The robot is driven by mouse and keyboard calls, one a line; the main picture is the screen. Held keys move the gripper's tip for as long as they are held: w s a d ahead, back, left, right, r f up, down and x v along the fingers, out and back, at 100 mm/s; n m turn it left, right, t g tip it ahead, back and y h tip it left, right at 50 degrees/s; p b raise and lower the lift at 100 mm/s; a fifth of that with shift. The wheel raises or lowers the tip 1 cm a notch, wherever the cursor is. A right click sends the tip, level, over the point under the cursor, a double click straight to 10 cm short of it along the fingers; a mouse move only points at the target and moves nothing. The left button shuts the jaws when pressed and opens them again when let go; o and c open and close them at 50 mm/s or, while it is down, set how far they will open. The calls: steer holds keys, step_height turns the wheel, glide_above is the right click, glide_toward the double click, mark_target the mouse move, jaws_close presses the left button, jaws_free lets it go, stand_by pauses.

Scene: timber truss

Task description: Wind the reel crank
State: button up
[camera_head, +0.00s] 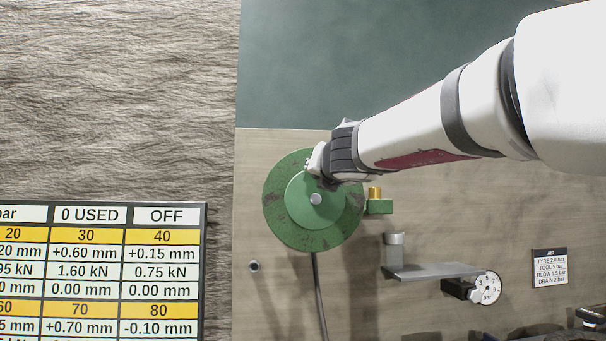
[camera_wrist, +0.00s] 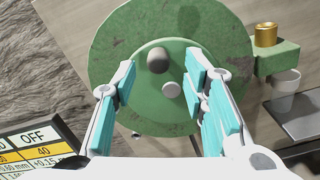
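The green reel (camera_head: 285,222) is a worn round disc with a smaller raised disc and a pale centre hub (camera_head: 316,199), mounted on a wooden board. In the wrist view the reel (camera_wrist: 120,50) fills the upper middle. A dark round crank knob (camera_wrist: 158,60) stands on the inner disc, up and left of the hub (camera_wrist: 172,89). My gripper (camera_wrist: 160,72) is open, with its teal-padded fingers apart on either side of the knob; contact does not show. In the head view my gripper (camera_head: 317,165) covers the reel's upper right part and hides the knob.
A green block (camera_head: 380,207) with a brass cylinder (camera_head: 375,193) sits right of the reel. A grey shelf (camera_head: 430,271) holds a cup (camera_head: 394,247), with a gauge (camera_head: 488,288) beside it. A hose (camera_head: 319,290) hangs below the reel. A chart board (camera_head: 100,270) stands lower left.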

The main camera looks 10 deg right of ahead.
steer(key=s, duration=0.8)
steer(key=shift+s, duration=0.1)
steer(key=s+a+f+n+g+y, duration=0.35)
steer(key=s+f+n, duration=0.5)
steer(key=n, duration=0.35)
steer(key=s+a+f+n+g+y, duration=0.35)
steer(key=s+f+n, duration=0.45)
steer(key=n, duration=0.5)
steer(key=s+d+f+n+g+h, duration=0.3)
steer(key=s+d+f+n+g, duration=0.3)
steer(key=s+f, duration=0.5)
steer(key=s+d+f+n+g+h, duration=0.4)
steer(key=s+d+f+n, duration=0.35)
steer(key=s+f, duration=0.45)
step_height(320, 180, up, 18)
steer(key=n+t+p, duration=0.1)
steer(key=t+p, duration=0.2)
steer(key=p, duration=1.4)
steer(key=shift+s+r, duration=0.25)
steer(key=shift+s, duration=0.1)
